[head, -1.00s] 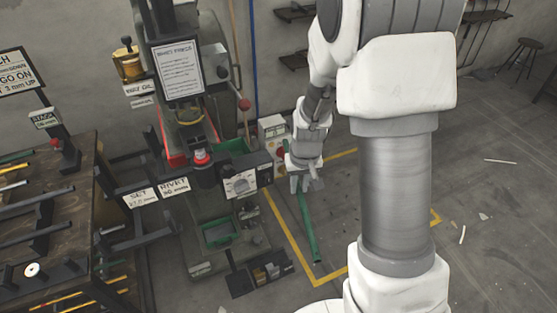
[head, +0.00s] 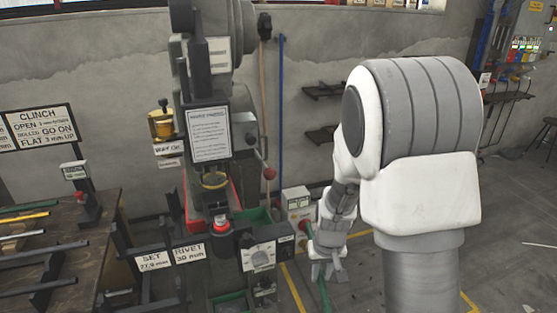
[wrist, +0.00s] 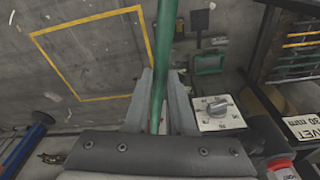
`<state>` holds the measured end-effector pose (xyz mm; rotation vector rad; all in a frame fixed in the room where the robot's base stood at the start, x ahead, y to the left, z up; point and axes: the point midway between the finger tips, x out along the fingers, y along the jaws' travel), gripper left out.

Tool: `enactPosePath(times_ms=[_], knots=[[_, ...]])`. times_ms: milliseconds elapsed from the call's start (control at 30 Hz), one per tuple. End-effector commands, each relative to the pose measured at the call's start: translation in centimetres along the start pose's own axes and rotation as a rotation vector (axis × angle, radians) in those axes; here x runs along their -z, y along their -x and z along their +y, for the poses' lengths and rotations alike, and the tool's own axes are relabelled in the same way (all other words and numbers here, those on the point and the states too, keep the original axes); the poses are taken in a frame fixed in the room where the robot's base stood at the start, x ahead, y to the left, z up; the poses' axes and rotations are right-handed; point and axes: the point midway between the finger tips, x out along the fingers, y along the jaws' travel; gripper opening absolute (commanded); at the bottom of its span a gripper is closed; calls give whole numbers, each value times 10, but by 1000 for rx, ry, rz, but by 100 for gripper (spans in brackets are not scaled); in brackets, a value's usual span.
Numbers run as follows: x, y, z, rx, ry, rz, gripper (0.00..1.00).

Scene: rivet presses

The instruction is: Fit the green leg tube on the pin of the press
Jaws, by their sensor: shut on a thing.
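My gripper (head: 326,268) is shut on the green leg tube (head: 324,294), which hangs down steeply below it in the head view. In the wrist view my gripper's fingers (wrist: 160,100) close around the green tube (wrist: 168,40), which runs away from the camera. The press (head: 212,190) stands to the left of my gripper, with a red button (head: 220,222) and a dial box (head: 262,257) at its front. The dial box also shows in the wrist view (wrist: 219,113), right of the fingers. The tube is apart from the press. I cannot make out the pin.
A wooden bench (head: 75,285) with several rods stands at the left. Signs for set and rivet (head: 189,254) stick out before the press. A grey control box (head: 298,207) stands behind my gripper. The floor inside the yellow outline (wrist: 95,60) is clear.

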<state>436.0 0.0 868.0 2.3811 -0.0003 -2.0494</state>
Motion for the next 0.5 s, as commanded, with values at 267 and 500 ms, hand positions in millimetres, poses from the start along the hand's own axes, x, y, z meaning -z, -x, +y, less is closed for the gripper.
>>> enactPosePath(times_ms=[267,500], knots=[[7,44,0,0,1,1,0],[8,52,0,0,-1,2,0]])
